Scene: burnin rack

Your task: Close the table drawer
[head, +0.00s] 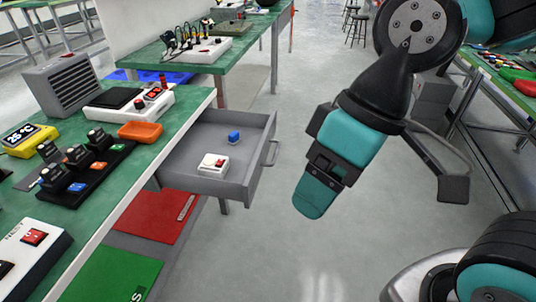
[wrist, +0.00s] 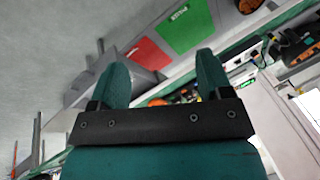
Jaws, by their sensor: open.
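The grey table drawer (head: 256,172) sticks out from under the green-topped table (head: 170,134) on the left in the head view. Its front panel has a bar handle (head: 271,153). A blue block (head: 234,136) and a white box with a red switch (head: 213,164) lie inside the drawer. My gripper (head: 308,205) hangs over open floor to the right of the drawer front, apart from the handle, and points downward. The wrist view shows its two teal fingers (wrist: 161,68) spread with nothing between them that I can see held.
Several devices stand on the table, including an orange tray (head: 140,131) near the edge above the drawer. Red (head: 160,215) and green (head: 112,275) panels lie below the table. Another green table (head: 225,50) stands behind.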

